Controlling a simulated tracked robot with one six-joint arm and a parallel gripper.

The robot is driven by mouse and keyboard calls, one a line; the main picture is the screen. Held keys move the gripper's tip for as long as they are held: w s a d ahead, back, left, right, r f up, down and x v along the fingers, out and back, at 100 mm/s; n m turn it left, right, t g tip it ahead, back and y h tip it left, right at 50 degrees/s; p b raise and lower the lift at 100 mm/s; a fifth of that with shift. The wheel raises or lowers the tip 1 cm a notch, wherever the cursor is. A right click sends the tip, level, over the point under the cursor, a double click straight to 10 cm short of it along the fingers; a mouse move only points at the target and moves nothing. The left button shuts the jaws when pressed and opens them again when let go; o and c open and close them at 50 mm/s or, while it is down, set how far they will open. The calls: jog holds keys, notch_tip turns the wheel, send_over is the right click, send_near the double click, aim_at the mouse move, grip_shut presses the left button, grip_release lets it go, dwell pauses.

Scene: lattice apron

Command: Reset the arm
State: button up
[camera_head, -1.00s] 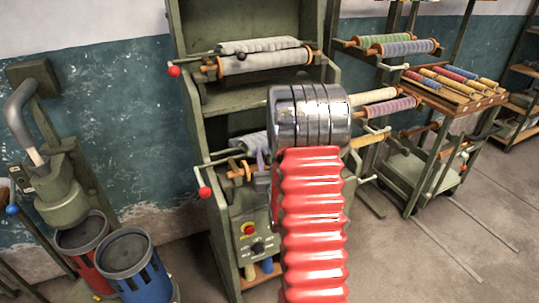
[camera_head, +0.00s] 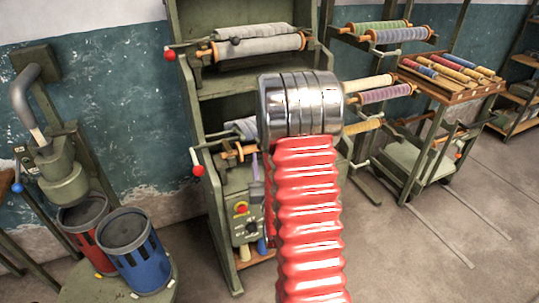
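My arm (camera_head: 305,200), a red ribbed sleeve with a shiny metal collar (camera_head: 300,103), rises in the middle of the picture. It stands in front of the green machine frame (camera_head: 222,150) and hides part of it. My gripper's fingers cannot be made out; they are hidden or out of the picture, so what they hold cannot be told.
The machine carries grey rolls (camera_head: 258,47), levers with red knobs (camera_head: 198,171) and a control box (camera_head: 243,225). A red bin (camera_head: 82,222) and a blue bin (camera_head: 135,250) stand at lower left. A trolley (camera_head: 415,165) with colored spools stands at right. Floor at lower right is clear.

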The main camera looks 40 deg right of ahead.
jog(key=shift+v, duration=0.8)
jog(key=shift+f, duration=0.15)
